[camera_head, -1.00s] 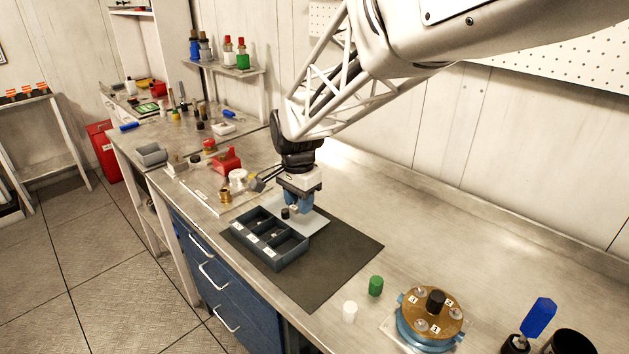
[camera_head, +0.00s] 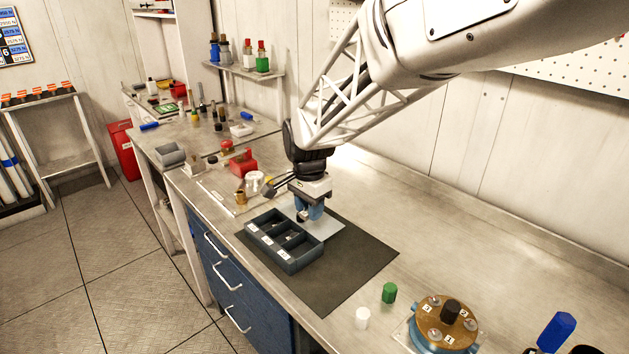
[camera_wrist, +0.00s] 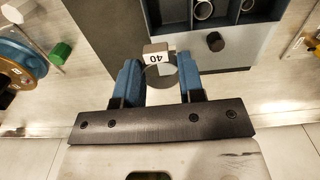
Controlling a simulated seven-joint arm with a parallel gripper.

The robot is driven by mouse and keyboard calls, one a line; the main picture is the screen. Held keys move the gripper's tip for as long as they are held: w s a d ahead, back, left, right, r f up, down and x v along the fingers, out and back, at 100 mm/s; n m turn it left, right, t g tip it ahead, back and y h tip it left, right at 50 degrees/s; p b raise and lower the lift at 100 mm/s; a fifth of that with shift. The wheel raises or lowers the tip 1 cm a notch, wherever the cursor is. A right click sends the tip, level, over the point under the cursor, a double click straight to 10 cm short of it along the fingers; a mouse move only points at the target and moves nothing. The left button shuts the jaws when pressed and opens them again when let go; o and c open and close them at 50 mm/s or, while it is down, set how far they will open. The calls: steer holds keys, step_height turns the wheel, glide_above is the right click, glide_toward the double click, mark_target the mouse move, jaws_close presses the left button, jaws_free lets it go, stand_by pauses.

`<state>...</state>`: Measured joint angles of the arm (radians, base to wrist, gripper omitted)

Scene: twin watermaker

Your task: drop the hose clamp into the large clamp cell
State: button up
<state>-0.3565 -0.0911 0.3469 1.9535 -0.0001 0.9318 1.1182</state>
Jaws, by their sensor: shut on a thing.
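My gripper (camera_wrist: 158,66) has blue fingers closed on the hose clamp (camera_wrist: 163,72), a ring with a pale tag reading 40. In the head view my gripper (camera_head: 310,213) is over the light plate just behind the clamp tray, not over a cell. The fingers hide the clamp there. The dark grey tray (camera_head: 292,266) has several open cells with white labels on its front wall, too small to read. In the wrist view the tray (camera_wrist: 152,14) is at the top, with rings in two cells. Which cell is the large one I cannot tell.
A small black knob (camera_wrist: 214,41) stands on the light plate (camera_head: 330,232) close to the gripper. The dark mat (camera_head: 345,268) is bare right of the tray. A green cap (camera_head: 389,293), a white cap (camera_head: 362,318) and a brass-topped housing (camera_head: 437,322) stand further right.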

steer(key=shift+f, duration=1.95)
steer(key=o, duration=1)
steer(key=shift+r, duration=0.1)
step_height(320, 180, up, 8)
steer(key=shift+s+d, duration=0.1)
